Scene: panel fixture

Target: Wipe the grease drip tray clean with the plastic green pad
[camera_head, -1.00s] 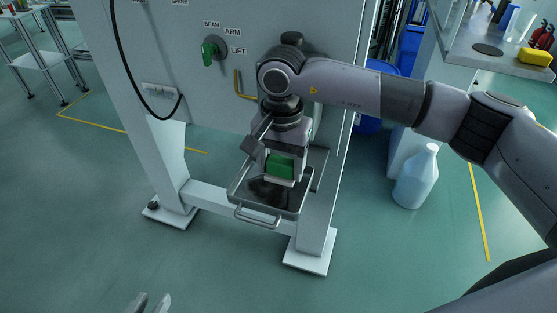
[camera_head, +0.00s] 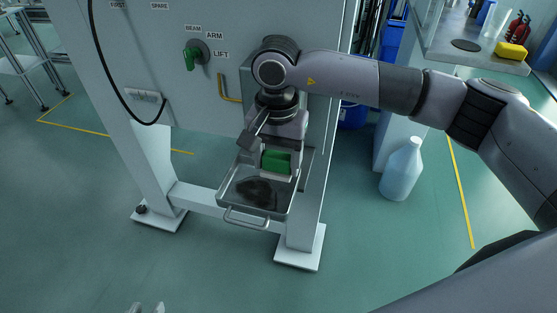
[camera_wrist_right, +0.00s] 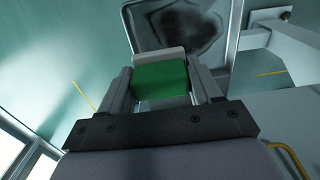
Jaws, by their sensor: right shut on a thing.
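The grease drip tray (camera_head: 283,208) is a shallow metal tray with a front handle, low on the panel fixture. A dark grease stain (camera_head: 257,192) covers part of its floor; the stain also shows in the right wrist view (camera_wrist_right: 190,30). My right gripper (camera_head: 276,168) is shut on the green pad (camera_head: 275,160), which has a pale edge strip. The pad is over the rear part of the tray; I cannot tell whether it touches the floor of it. The pad also shows between the fingers in the right wrist view (camera_wrist_right: 160,80). My left gripper (camera_head: 147,309) barely shows at the bottom edge, apparently with fingers apart.
A pale jug (camera_head: 401,172) stands on the floor at right. A yellow sponge (camera_head: 510,51) lies on the bench.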

